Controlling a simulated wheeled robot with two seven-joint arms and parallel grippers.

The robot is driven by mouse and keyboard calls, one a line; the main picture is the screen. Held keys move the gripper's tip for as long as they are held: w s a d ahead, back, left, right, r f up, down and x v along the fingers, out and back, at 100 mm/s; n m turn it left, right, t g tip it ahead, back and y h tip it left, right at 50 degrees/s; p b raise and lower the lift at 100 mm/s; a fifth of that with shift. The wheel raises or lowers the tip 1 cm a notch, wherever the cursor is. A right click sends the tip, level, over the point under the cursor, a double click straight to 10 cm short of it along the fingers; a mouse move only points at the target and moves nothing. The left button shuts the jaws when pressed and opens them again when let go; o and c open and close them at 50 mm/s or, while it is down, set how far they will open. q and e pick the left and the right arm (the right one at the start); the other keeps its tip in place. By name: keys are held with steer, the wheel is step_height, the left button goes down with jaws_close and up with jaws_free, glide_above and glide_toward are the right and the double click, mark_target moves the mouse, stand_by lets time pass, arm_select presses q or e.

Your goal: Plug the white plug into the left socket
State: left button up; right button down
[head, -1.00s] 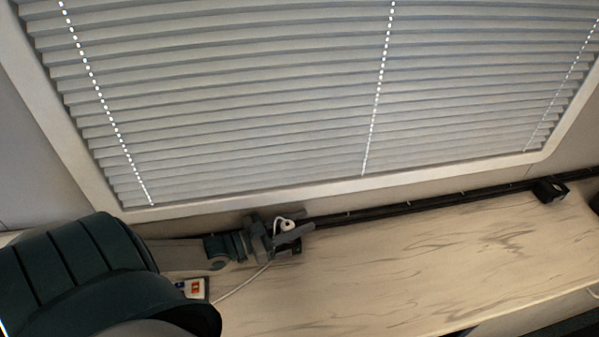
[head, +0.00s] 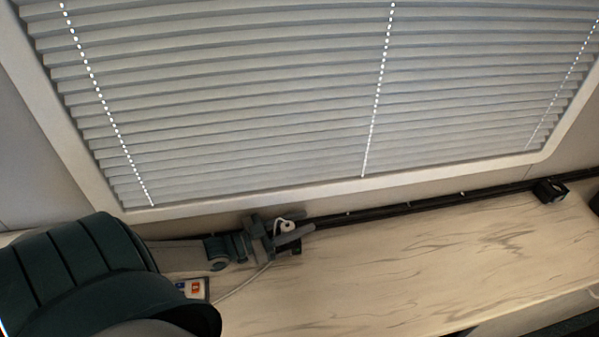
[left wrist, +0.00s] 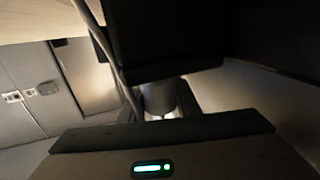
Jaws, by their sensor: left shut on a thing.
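My left gripper (head: 296,234) reaches in from the left to the back edge of the counter, just under the window frame. It is shut on the white plug (head: 287,225), which shows between its fingers. A pale cord (head: 243,284) runs down and left from it across the counter. A black socket block (head: 297,248) shows partly beside the fingers, at the left end of the dark rail; the gripper hides much of it. Whether the plug touches this socket, I cannot tell. The left wrist view is dark and does not show the plug clearly. My right gripper is not in view.
A second black block (head: 550,190) sits on the dark rail (head: 420,206) at the right. A small card with red and blue marks (head: 194,288) lies by my arm. Window blinds (head: 250,100) rise behind. The counter (head: 430,262) right of the gripper is clear.

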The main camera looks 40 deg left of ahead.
arm_select(q)
steer(key=shift+f, duration=0.15)
steer(key=o, duration=1.1)
